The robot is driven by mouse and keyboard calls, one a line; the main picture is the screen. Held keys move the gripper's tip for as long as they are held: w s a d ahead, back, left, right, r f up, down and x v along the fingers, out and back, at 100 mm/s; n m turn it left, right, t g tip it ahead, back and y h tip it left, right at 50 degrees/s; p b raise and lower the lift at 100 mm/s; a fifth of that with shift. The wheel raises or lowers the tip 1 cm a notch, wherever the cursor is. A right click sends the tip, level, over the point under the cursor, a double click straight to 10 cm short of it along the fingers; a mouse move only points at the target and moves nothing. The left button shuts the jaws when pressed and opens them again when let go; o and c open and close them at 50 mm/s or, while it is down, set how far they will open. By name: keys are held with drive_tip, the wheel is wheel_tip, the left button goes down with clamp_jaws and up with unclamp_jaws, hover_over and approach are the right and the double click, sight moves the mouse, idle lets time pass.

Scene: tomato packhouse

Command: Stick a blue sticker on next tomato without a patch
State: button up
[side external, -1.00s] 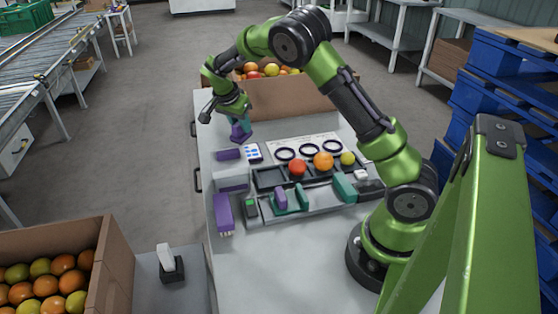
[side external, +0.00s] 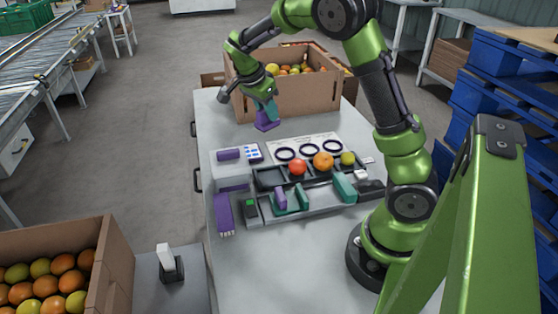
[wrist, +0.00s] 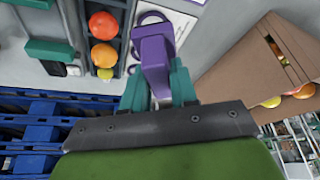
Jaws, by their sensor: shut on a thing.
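My gripper (side external: 266,106) has teal fingers shut on a purple tool (side external: 267,121), held near the far end of the bench, in front of the cardboard box. The wrist view shows the purple tool (wrist: 153,50) between the fingers. Three tomatoes sit in a row in a dark tray (side external: 264,179): a red one (side external: 298,167), an orange one (side external: 323,161) and a yellow-green one (side external: 347,158). No patch can be made out on them. A small white card with blue dots (side external: 255,152) lies left of the row. The tool's underside is hidden.
A cardboard box of tomatoes (side external: 290,97) stands at the bench's far end, close behind my gripper. A white sheet with dark rings (side external: 308,141) lies behind the tray. Purple pieces (side external: 224,213) and teal holders (side external: 344,187) stand around the tray. The bench front is clear.

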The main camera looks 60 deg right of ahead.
drive_tip(key=s+m+g+y, duration=0.1)
drive_tip(key=s+m+g, duration=0.1)
drive_tip(key=s+m, duration=0.6)
drive_tip(key=shift+s+a+f+n, duration=0.1)
drive_tip(key=shift+s+f+n, duration=0.25)
drive_tip(key=shift+f, duration=0.75)
drive_tip(key=shift+s+a+f+n, duration=0.1)
drive_tip(key=shift+s+f+n, duration=0.25)
drive_tip(key=shift+f, duration=0.8)
drive_tip(key=shift+s+a+f+n, duration=0.1)
drive_tip(key=shift+s+f+n, duration=0.25)
drive_tip(key=shift+f, duration=0.75)
drive_tip(key=shift+f, duration=0.6)
drive_tip(key=shift+r, duration=0.1)
wheel_tip(320, 180, up, 7)
drive_tip(key=shift+w, duration=0.15)
